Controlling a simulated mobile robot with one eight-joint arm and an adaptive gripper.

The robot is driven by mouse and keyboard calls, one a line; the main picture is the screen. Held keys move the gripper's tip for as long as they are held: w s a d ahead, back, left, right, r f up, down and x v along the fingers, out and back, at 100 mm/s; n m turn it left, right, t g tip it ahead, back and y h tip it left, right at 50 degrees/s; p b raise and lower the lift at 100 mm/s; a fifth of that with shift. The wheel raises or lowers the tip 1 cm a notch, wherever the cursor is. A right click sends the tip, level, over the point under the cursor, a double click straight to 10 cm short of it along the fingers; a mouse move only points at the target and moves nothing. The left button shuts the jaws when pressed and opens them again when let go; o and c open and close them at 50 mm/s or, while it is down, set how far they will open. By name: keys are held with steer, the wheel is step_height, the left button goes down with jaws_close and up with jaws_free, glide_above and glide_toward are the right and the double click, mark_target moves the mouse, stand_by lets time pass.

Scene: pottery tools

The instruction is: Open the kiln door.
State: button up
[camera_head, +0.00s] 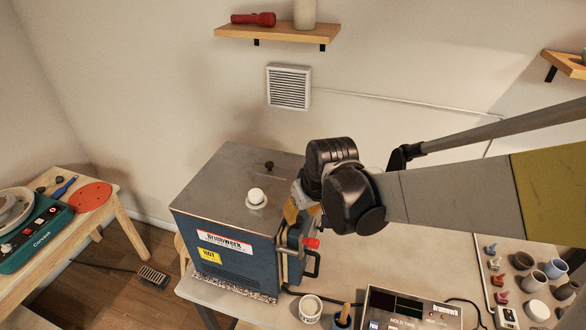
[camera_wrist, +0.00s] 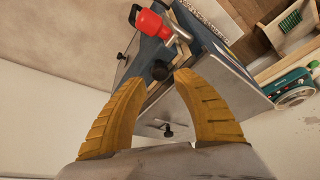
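The kiln (camera_head: 235,255) is a blue box with a grey metal top. It stands on a table left of centre in the head view, and its blue side shows in the wrist view (camera_wrist: 222,75). A red-tipped latch (camera_head: 311,243) and a black handle (camera_head: 313,265) are on its right side. The red part also shows at the top of the wrist view (camera_wrist: 150,20). My gripper (camera_head: 298,212) is at the kiln's upper right edge. Contact is unclear. I see no clear door gap.
A cup (camera_head: 310,308) and a control box (camera_head: 410,308) are at the front right. A pottery wheel (camera_head: 30,235) is on the left table.

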mark_target(298, 219)
steer(key=x, duration=0.4)
jaws_close()
